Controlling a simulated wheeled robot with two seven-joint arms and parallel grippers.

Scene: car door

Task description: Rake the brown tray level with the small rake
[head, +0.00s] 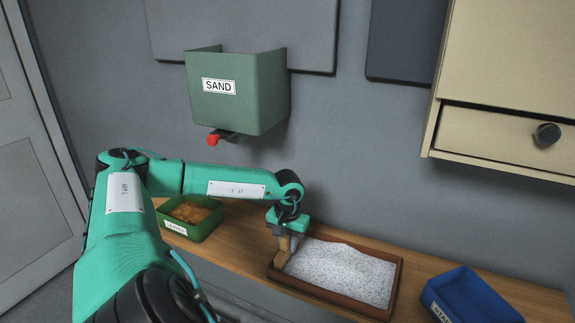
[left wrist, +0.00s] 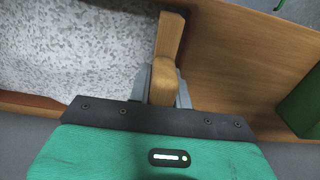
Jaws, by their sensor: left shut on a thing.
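The brown tray (head: 397,285) sits on the wooden shelf and holds grey-white speckled grains, with a raised ridge towards its back left. My left gripper (head: 284,236) is over the tray's left end, shut on the small wooden rake (head: 283,255). In the left wrist view the rake's handle (left wrist: 163,84) stands between the fingers (left wrist: 163,88), and its wooden head (left wrist: 169,38) lies along the left edge of the grains (left wrist: 80,50). I cannot tell whether the rake touches the grains. My right gripper is not in view.
A green bin (head: 205,225) with orange-brown contents stands left of the tray. A blue bin (head: 470,297) stands to its right. A green SAND hopper (head: 240,95) with a red knob hangs above. A beige cabinet (head: 500,70) hangs at upper right. Bare shelf (head: 245,255) lies left of the tray.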

